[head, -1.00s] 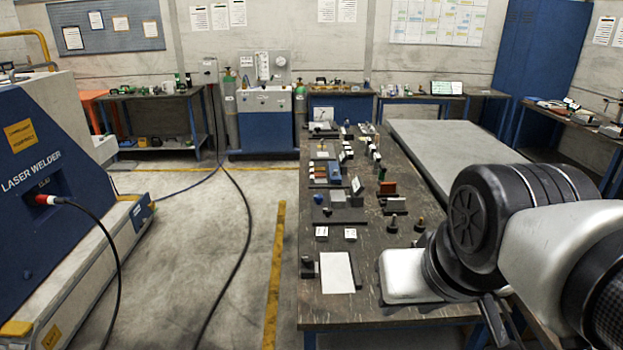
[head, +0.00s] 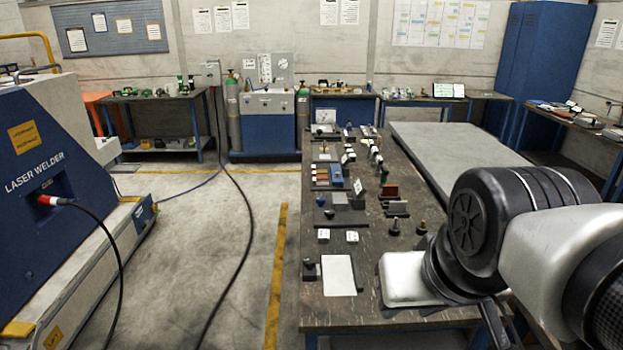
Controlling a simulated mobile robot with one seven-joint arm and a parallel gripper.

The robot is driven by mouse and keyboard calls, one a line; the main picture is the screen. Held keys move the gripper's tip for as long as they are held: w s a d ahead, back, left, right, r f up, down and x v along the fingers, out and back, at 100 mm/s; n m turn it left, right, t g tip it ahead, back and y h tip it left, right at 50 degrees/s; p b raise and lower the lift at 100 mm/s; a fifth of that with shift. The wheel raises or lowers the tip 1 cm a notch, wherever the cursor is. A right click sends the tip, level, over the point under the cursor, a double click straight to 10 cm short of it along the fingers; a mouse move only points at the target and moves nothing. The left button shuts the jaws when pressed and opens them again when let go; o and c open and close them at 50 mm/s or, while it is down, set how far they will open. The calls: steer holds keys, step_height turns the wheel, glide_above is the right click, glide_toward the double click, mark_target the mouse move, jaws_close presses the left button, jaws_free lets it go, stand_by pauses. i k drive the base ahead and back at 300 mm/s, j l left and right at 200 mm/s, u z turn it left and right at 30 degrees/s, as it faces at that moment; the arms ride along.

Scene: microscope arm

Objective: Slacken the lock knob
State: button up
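I cannot pick out a lock knob or a microscope arm for certain. Two small upright dark pieces with lighter tops, (head: 395,228) and (head: 422,228), stand on the right side of the dark workbench (head: 370,306); they are too small to identify. My arm (head: 520,225) fills the lower right of the head view, with a large black joint and silver links, and covers the bench's near right part. My gripper is not in view, so whether it is open or shut does not show.
A white sheet (head: 339,275) lies near the bench's front edge, with several small blocks and tools behind it. A grey slab-topped table (head: 450,150) adjoins on the right. The laser welder (head: 50,200) stands left, its black cable crossing the otherwise open floor (head: 200,235).

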mark_target(330, 213)
steer(key=i+j+u, duration=0.1)
steer(key=j+u, duration=0.2)
steer(key=i+j+u, duration=0.1)
steer(key=j+u, duration=0.25)
steer(key=j, duration=0.15)
steer(key=i+j+u, duration=0.4)
steer(key=j+u, duration=0.2)
steer(key=i+j, duration=0.9)
steer(key=i+l+z, duration=0.15)
steer(key=i+z, duration=0.25)
steer(key=i+l+z, duration=0.1)
steer(key=i+z, duration=0.6)
steer(key=z, duration=0.15)
steer(key=i+z, duration=0.8)
steer(key=i+j+z, duration=0.2)
steer(key=z, duration=0.2)
steer(key=i+z, duration=0.2)
steer(key=z, duration=0.2)
steer(key=i+z, duration=0.25)
steer(key=z, duration=0.15)
steer(key=i+j+z, duration=0.15)
steer(key=z, duration=0.25)
